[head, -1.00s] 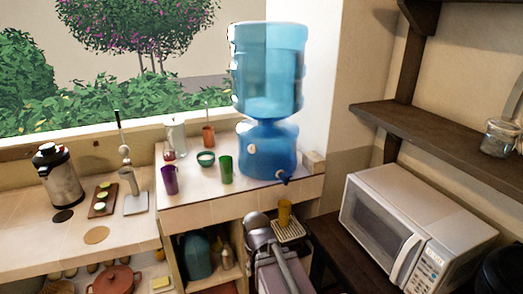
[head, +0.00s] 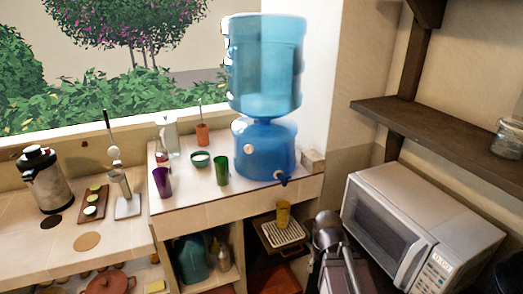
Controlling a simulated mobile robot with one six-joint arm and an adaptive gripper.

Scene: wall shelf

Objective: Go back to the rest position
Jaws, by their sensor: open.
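Parts of my own arm, a grey rounded joint and links, show at the bottom centre-right of the head view, in front of the dark space beside the microwave (head: 395,225). The fingers of my gripper cannot be made out in this view. A yellow cup (head: 283,214) stands upright on a slatted drip tray (head: 283,235) below the counter, left of my arm and apart from it. The blue water dispenser (head: 266,150) stands on the counter above the tray, its tap at the lower right.
The tiled counter (head: 240,202) holds a purple cup (head: 162,182), a green cup (head: 222,171) and a teal bowl (head: 200,159). A dark wall shelf (head: 440,128) with a glass jar (head: 506,138) juts out above the microwave. A cubby with a teal jug (head: 190,260) lies below the counter.

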